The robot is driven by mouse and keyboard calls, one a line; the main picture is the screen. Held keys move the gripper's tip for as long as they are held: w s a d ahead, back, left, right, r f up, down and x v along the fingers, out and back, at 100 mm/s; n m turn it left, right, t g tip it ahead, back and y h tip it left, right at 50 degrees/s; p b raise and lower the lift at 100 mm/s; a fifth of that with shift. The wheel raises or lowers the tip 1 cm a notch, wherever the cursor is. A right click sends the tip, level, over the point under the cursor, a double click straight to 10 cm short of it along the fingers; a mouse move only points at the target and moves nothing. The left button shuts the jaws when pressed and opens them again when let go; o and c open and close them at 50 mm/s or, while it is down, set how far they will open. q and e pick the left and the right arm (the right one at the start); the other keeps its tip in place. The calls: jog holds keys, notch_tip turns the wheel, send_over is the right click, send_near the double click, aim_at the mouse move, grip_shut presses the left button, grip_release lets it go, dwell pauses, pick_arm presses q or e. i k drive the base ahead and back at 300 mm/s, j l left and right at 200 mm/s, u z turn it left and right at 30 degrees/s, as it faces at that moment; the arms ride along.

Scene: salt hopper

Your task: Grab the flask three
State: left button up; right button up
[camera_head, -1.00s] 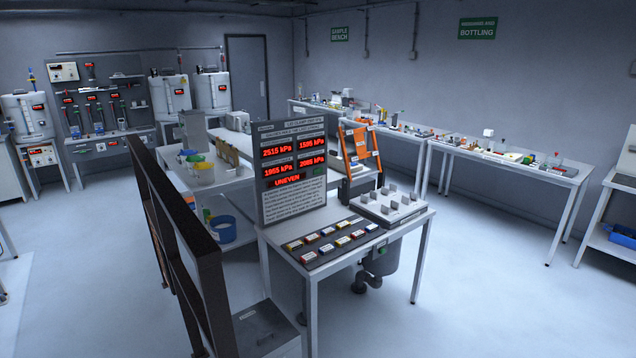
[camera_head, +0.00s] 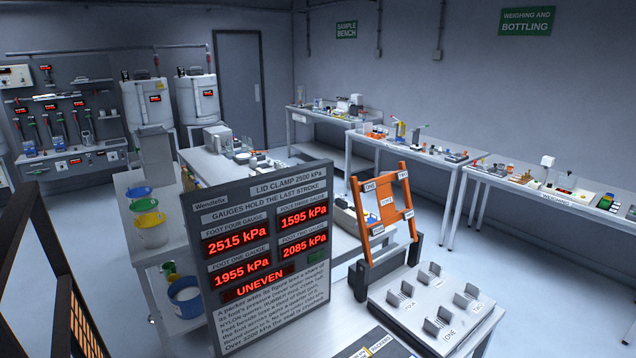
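I cannot make out flask three in the head view. Small glassware and other items stand on the far bench (camera_head: 338,138) under the "SAMPLE BENCH" sign and on the bench (camera_head: 560,205) under the "WEIGHING AND BOTTLING" sign, but they are too small to tell apart or read. Neither of my grippers is in view.
A gauge panel (camera_head: 262,258) reading "UNEVEN" stands close in front. Beside it are an orange labelled frame (camera_head: 366,224) and a plate with metal brackets (camera_head: 428,340). A dark frame (camera_head: 18,240) is at left. Clear floor (camera_head: 545,285) lies at right.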

aim_at(229, 152)
jog(key=i, duration=8.35)
jog(key=i+l+u, duration=0.1)
jog(key=i+u, duration=0.25)
jog(key=i, duration=0.25)
jog(key=i+l+u, duration=0.4)
jog(key=i, duration=0.15)
jog(key=i+l+u, duration=0.35)
jog(key=i, duration=0.2)
jog(key=u, duration=2.65)
